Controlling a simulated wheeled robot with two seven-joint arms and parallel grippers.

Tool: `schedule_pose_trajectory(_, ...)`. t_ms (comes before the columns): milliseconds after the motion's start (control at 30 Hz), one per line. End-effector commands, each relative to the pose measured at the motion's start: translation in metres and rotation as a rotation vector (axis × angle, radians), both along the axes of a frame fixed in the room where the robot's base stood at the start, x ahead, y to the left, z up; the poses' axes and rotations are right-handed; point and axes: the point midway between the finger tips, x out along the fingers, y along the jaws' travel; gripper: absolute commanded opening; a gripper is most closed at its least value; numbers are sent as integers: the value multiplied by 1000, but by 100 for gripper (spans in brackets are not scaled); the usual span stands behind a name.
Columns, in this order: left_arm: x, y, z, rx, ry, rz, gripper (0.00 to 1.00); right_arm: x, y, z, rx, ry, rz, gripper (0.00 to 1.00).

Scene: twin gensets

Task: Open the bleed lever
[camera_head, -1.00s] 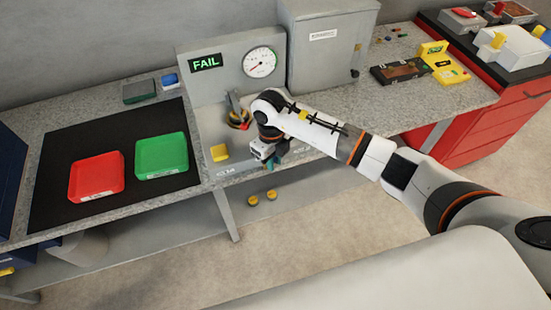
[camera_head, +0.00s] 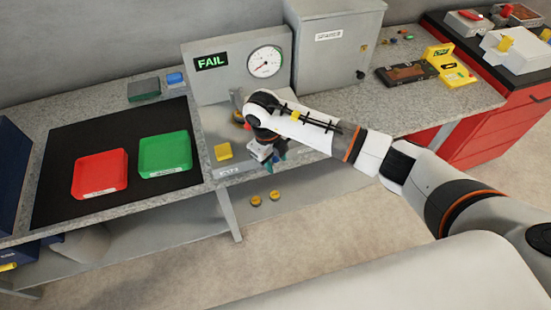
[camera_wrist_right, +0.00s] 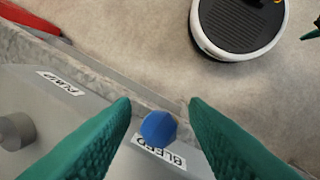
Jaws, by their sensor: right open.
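The bleed lever shows in the right wrist view as a blue faceted knob (camera_wrist_right: 158,128) beside a label reading BLEED. My right gripper (camera_wrist_right: 160,103) is open, with one green finger on each side of the blue knob. Gaps show between the fingers and the knob, and I cannot tell whether either touches it. In the head view the right gripper (camera_head: 270,158) is at the front edge of the grey test stand (camera_head: 225,118). The wrist hides the lever there. My left gripper is not in view.
The stand has a FAIL display (camera_head: 211,62), a gauge (camera_head: 265,62) and a yellow block (camera_head: 223,151). A grey cabinet (camera_head: 335,50) stands to the right. Red (camera_head: 100,174) and green (camera_head: 165,155) trays lie on a black mat at left. A grey knob (camera_wrist_right: 15,131) sits near the gripper.

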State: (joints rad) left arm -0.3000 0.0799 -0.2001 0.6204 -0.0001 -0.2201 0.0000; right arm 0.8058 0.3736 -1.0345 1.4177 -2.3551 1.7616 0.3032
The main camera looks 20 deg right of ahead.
Motion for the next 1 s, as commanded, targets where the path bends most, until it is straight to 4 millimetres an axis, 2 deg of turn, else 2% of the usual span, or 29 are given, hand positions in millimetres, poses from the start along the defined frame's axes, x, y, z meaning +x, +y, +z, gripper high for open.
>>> schedule_pose_trajectory(167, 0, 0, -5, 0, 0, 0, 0, 3, 4, 24, 1, -6, 1, 41)
schedule_pose_trajectory(400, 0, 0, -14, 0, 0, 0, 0, 5, 11, 75, 2, -7, 1, 41)
schedule_pose_trajectory(600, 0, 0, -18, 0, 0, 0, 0, 6, 16, 106, 1, -4, 0, 41)
schedule_pose_trajectory(767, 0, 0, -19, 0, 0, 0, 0, 6, 17, 115, 1, -2, 1, 41)
schedule_pose_trajectory(1000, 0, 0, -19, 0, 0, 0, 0, 6, 17, 117, 1, -1, 1, 41)
